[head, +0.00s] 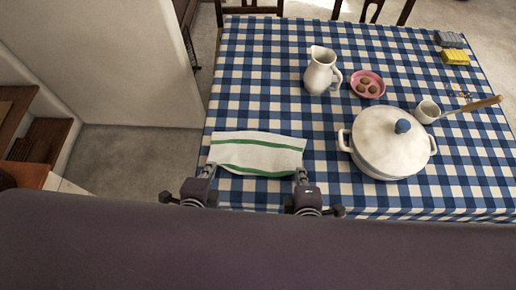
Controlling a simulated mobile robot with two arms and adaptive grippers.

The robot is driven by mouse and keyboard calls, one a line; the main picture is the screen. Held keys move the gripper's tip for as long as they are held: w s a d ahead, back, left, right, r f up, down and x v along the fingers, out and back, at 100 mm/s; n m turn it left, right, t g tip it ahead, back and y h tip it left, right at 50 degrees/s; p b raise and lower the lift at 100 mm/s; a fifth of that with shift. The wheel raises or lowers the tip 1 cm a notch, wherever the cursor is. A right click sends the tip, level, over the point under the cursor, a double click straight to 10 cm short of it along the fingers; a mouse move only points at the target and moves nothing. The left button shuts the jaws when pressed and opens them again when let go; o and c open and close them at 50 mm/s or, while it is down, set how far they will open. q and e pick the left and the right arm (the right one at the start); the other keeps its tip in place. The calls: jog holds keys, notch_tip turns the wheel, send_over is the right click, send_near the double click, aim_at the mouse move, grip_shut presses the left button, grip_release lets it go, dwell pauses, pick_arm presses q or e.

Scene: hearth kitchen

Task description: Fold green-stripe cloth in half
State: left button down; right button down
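The green-stripe cloth (258,153) is white with two green stripes, one near its far edge and one near its near edge. It lies spread out on the near left part of the table. My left gripper (210,170) is at the cloth's near left corner. My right gripper (301,176) is at its near right corner. Both sets of fingertips meet or overlap the cloth's edge in the picture. The fingers are too small to show whether they are open or pinching the fabric.
The table (262,80) has a blue checked cover. A pitcher (320,72) and a pink plate (378,82) stand farther back. The table left of the pitcher is clear.

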pick_arm(q)
jog(key=shift+s+f, duration=0.25)
pick_arm(e)
jog(key=shift+s+a+f, duration=0.1)
jog(key=shift+s+f, duration=0.15)
pick_arm(q)
jog(key=c, duration=2.6)
grip_release()
jog(key=shift+t, duration=0.3)
jog(key=shift+c, duration=0.2)
pick_arm(e)
jog(key=c, duration=2.6)
grip_release()
jog(key=shift+t, duration=0.3)
jog(key=shift+c, duration=0.2)
pick_arm(q)
jog(key=o, duration=0.8)
jog(key=shift+c, duration=0.2)
pick_arm(e)
jog(key=o, duration=0.8)
jog(key=shift+c, duration=0.2)
pick_arm(q)
jog(key=shift+r, duration=0.1)
pick_arm(e)
jog(key=shift+r, duration=0.1)
